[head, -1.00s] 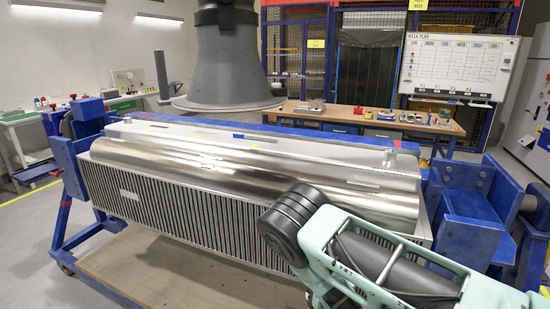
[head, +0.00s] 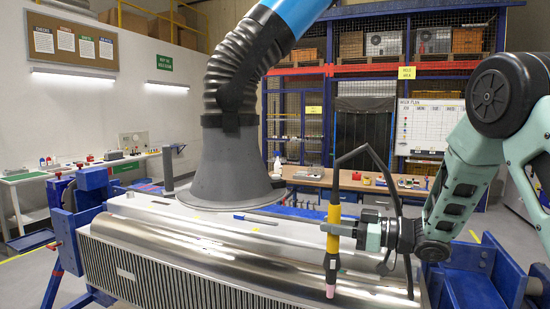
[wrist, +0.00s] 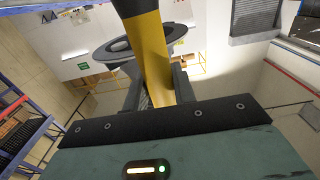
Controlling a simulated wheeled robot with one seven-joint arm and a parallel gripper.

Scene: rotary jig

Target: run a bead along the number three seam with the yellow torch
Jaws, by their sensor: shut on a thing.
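My gripper (head: 336,229) is shut on the yellow torch (head: 333,214), which hangs nearly upright with its pinkish nozzle down. The torch's black cable arches up and over my wrist. In the wrist view the yellow torch body (wrist: 152,58) stands between the jaws of my gripper (wrist: 160,85). The shiny rounded metal workpiece (head: 200,248) lies lengthwise in the blue rotary jig (head: 92,181). The nozzle is over or in front of the workpiece's right part. I cannot tell whether it touches. I cannot make out which seam is number three.
A grey fume hood (head: 228,165) on a black and blue hose hangs just behind the workpiece, left of the torch. A blue marker-like object (head: 255,219) lies on the flat top. Behind stands a wooden workbench (head: 312,181) with tools. A whiteboard (head: 431,122) hangs at the back right.

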